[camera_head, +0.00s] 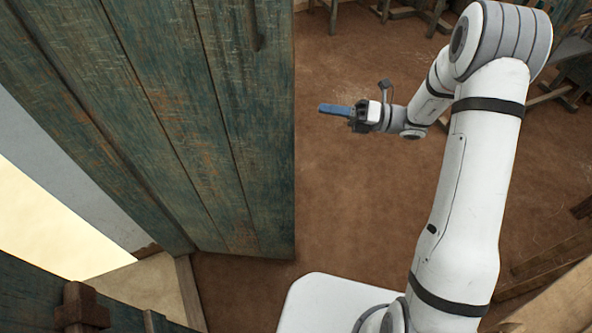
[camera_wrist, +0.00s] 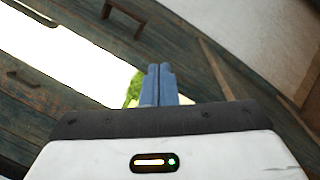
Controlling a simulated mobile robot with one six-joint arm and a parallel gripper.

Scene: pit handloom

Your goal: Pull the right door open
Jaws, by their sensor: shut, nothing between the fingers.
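A large weathered blue-green plank door (camera_head: 190,130) fills the upper left of the head view, standing open into the room, with a dark handle (camera_head: 252,25) near its top. It appears to be the right door, though I cannot be sure. My gripper (camera_head: 325,108), with blue fingers, is to the right of this door and looks apart from it. The fingers (camera_wrist: 158,75) are shut together and empty. In the wrist view, a dark bracket-shaped handle (camera_wrist: 125,15) shows above the fingers, not touched by them.
Another blue-green wooden panel (camera_head: 30,300), with a wooden latch block (camera_head: 80,305), is at the lower left. A bright opening (camera_head: 50,220) lies between the panels. The brown floor (camera_head: 345,200) is clear around my gripper. Wooden frames (camera_head: 400,12) stand at the back and right.

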